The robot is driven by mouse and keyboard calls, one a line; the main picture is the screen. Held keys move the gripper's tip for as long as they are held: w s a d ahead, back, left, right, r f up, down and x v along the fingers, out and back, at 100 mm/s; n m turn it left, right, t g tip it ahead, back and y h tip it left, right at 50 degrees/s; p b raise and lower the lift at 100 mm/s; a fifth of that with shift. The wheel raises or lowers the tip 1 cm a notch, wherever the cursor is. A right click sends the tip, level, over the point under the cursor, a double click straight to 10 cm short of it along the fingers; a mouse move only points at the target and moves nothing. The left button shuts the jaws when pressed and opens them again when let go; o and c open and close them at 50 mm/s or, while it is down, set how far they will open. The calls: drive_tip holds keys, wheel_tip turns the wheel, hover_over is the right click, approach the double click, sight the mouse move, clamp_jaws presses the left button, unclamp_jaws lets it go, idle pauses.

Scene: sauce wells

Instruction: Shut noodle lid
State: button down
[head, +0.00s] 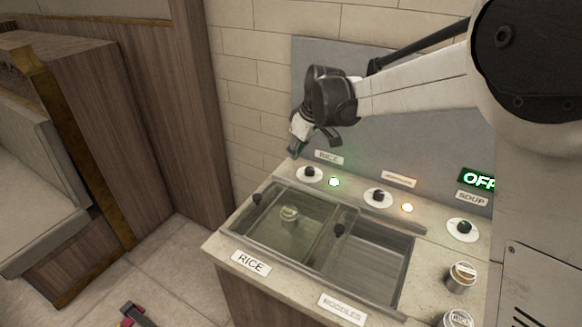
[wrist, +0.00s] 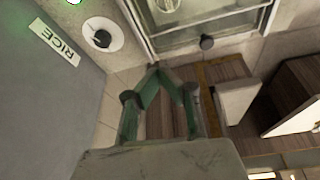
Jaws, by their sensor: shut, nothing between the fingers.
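The noodle well (head: 370,268) is the right one of two sunken wells in the counter, behind the NOODLES label (head: 342,309). A dark knob (head: 340,230) stands near the border between the wells. Clear panes make it hard to tell how far the noodle lid covers its well. The left well, behind the RICE label (head: 250,262), looks glazed and has another dark knob (head: 257,200) at its left edge. My gripper (head: 294,152) is shut and empty above the counter's back left, near the rice dial (head: 309,174), apart from both lid knobs. Its closed fingers show in the wrist view (wrist: 158,72).
A noodle-side dial (head: 378,197) and a soup dial (head: 463,230) line the back of the counter below a grey panel (head: 400,140). Round containers (head: 461,277) stand at the right. A small round container (head: 290,213) shows in the rice well.

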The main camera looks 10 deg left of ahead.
drive_tip(key=n, duration=0.2)
hover_over(278, 191)
wheel_tip(278, 191, down, 6)
drive_tip(key=r, duration=0.1)
drive_tip(key=shift+g, duration=0.4)
drive_tip(key=x, duration=0.9)
drive_tip(key=shift+w+a+f, duration=0.15)
drive_tip(key=shift+f, duration=0.45)
drive_tip(key=shift+s+d+r+p, duration=0.1)
drive_tip(key=shift+s+d+p, duration=0.2)
drive_tip(key=shift+d, duration=0.65)
drive_tip(key=shift+s+d+p, duration=0.1)
drive_tip(key=shift+s+d, duration=0.25)
drive_tip(key=shift+d, duration=0.55)
